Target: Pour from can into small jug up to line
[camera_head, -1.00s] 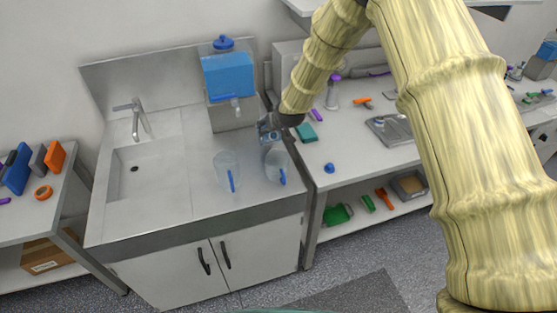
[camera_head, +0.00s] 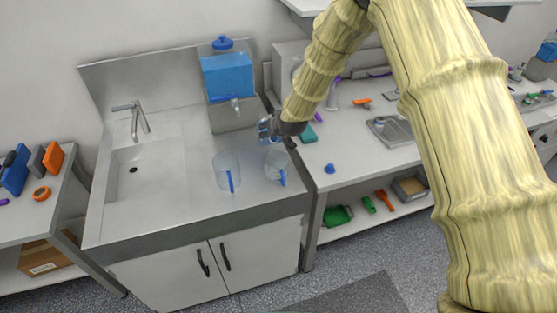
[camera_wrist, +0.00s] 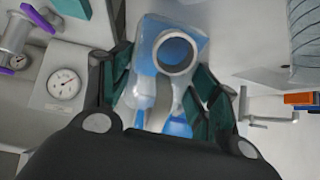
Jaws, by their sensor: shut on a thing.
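My gripper (camera_head: 266,130) is shut on the can (camera_wrist: 200,40), a clear vessel with blue in it and a round open mouth. In the head view the can is small and mostly hidden by my gripper, above the steel counter. The dark green finger pads press on both sides of it in the wrist view. Two clear jugs with blue handles stand below on the counter. The right jug (camera_head: 274,165) looks the smaller and is nearly under my gripper. The left jug (camera_head: 226,166) stands beside it, apart. I cannot make out a line or a liquid level.
A blue dispenser (camera_head: 228,76) on a grey stand is behind the jugs. A sink (camera_head: 150,172) with a tap is on the left. A side bench (camera_head: 350,160) with a blue knob-like item lies right. A dial gauge (camera_wrist: 63,85) shows in the wrist view.

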